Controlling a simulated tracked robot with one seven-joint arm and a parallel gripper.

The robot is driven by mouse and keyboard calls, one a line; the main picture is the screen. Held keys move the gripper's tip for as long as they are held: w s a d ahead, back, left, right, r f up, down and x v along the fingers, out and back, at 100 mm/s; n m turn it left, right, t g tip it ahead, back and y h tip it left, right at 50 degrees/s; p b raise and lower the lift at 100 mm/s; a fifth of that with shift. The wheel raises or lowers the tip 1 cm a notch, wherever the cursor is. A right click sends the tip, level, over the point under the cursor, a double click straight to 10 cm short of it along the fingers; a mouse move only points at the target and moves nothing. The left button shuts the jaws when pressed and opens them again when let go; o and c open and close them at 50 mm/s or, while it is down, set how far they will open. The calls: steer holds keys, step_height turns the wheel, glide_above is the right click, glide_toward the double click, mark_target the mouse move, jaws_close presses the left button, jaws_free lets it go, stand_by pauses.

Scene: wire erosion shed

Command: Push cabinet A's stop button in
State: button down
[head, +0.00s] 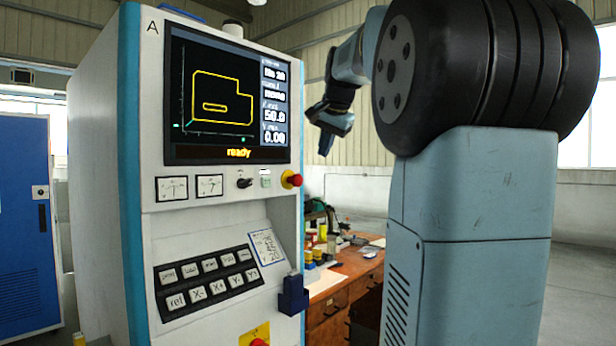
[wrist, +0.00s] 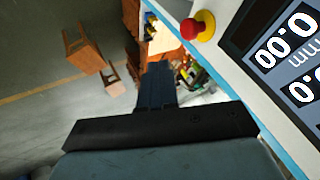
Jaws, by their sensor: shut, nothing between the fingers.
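Cabinet A (head: 110,180) is the white and teal console with the letter A at its top left. A red button on a yellow collar (head: 291,179) stands out at its right edge, below the screen; a red button with a yellow collar (wrist: 189,29) also shows at the top of the wrist view. A second red button (head: 258,342) on a yellow plate is cut off by the bottom edge. My gripper (head: 325,147) is shut and empty, pointing down to the right of the cabinet and apart from it. Its dark fingers show in the wrist view (wrist: 156,82).
The screen (head: 225,95) reads "ready". Gauges, a dark knob (head: 244,183) and keys (head: 208,283) share the front. A dark blue block (head: 293,295) juts from the lower right edge. A cluttered wooden bench (head: 330,310) stands behind; a blue cabinet (head: 22,220) is left.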

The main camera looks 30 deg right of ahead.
mark_target(294, 180)
steer(key=w+f, duration=0.8)
steer(key=w, duration=0.1)
steer(key=shift+w+a, duration=0.25)
steer(key=shift+a, duration=0.1)
stand_by(0.3)
